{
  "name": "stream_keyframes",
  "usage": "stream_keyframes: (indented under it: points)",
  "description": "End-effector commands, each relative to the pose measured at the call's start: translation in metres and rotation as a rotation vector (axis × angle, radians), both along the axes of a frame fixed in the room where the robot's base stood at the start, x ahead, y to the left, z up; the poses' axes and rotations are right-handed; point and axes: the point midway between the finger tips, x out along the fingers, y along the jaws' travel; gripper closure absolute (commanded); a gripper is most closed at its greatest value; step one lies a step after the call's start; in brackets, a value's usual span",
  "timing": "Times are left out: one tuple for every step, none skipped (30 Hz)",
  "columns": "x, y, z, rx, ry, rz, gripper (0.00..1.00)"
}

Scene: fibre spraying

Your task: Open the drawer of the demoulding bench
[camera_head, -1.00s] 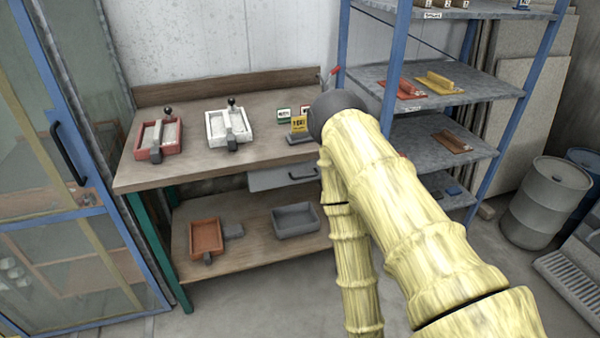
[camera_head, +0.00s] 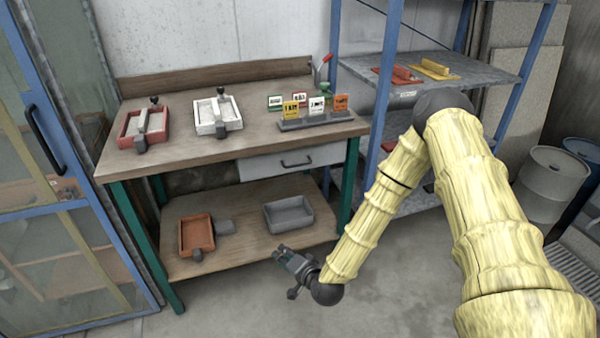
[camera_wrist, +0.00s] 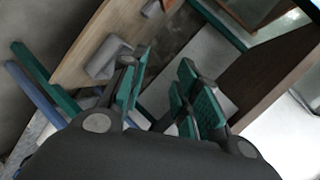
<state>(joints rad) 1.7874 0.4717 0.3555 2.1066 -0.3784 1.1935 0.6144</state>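The demoulding bench (camera_head: 190,148) is a wooden-topped table with green legs. Its drawer (camera_head: 262,166) has a pale grey front under the right part of the top and looks shut. A dark bar handle (camera_head: 297,162) sits on that front. My gripper (camera_head: 277,252) is low in front of the bench, below and apart from the drawer. In the wrist view my gripper (camera_wrist: 163,66) shows its two green-padded fingers spread with nothing between them. A pale panel behind the fingers looks like the drawer front (camera_wrist: 212,62); I cannot make out the handle there.
The lower shelf (camera_head: 245,225) holds an orange tray (camera_head: 196,235) and a grey tray (camera_head: 289,213). On the top stand a red mould, a white mould (camera_head: 217,115) and a card holder (camera_head: 316,119). A blue-framed rack (camera_head: 385,90) stands close at right. Floor in front is clear.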

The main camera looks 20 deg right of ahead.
Motion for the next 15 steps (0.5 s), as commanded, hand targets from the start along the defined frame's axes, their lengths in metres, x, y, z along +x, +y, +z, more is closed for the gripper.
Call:
stream_keyframes:
  points:
    - [0.026,-0.011,0.010,0.061,-0.069,-0.052,0.69]
    - [0.041,-0.018,0.020,0.099,-0.111,-0.080,0.69]
    - [0.058,-0.027,0.034,0.148,-0.164,-0.115,0.69]
    - [0.070,-0.034,0.044,0.184,-0.204,-0.140,0.69]
    - [0.081,-0.042,0.055,0.219,-0.244,-0.164,0.69]
    - [0.095,-0.053,0.068,0.263,-0.293,-0.192,0.69]
    - [0.103,-0.061,0.078,0.294,-0.328,-0.210,0.69]
    - [0.111,-0.069,0.088,0.322,-0.361,-0.228,0.69]
    - [0.120,-0.078,0.099,0.358,-0.401,-0.247,0.69]
    - [0.125,-0.085,0.107,0.380,-0.429,-0.259,0.69]
    - [0.130,-0.091,0.113,0.400,-0.452,-0.271,0.69]
    - [0.134,-0.098,0.122,0.422,-0.479,-0.281,0.69]
    - [0.137,-0.101,0.127,0.437,-0.495,-0.287,0.69]
    - [0.139,-0.105,0.131,0.448,-0.508,-0.293,0.69]
    - [0.141,-0.109,0.135,0.458,-0.522,-0.298,0.69]
